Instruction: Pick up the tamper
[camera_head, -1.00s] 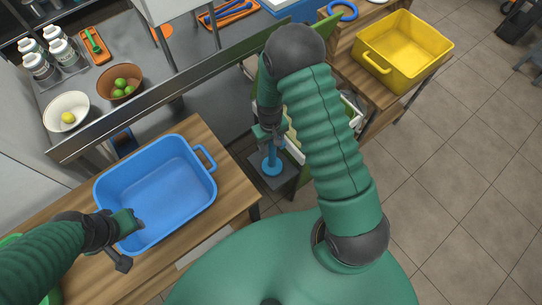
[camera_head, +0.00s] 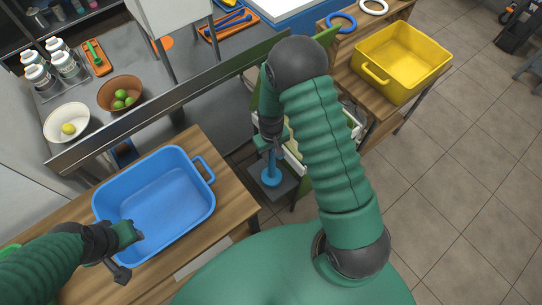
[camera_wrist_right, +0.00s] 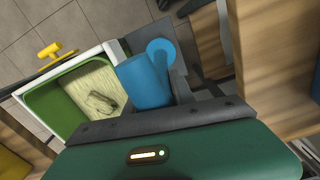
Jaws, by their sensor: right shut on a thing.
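The blue tamper (camera_head: 271,175) stands over a dark grey platform in the gap between the counters. Its round base shows in the head view, and its upper part is hidden by my right gripper. My right gripper (camera_head: 272,147) is shut on the tamper from above. In the right wrist view the tamper (camera_wrist_right: 143,82) fills the middle, with a thick blue cylinder and a round blue end. Whether its base touches the platform I cannot tell. My left gripper (camera_head: 130,237) is over the front left of the blue bin; its finger gap is not clear.
The blue bin (camera_head: 203,166) sits on the left wooden table. A yellow bin (camera_head: 408,45) stands on the right wooden table. A green and white tray (camera_wrist_right: 68,125) with pale contents lies beside the tamper. The metal counter edge (camera_head: 180,100) runs behind.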

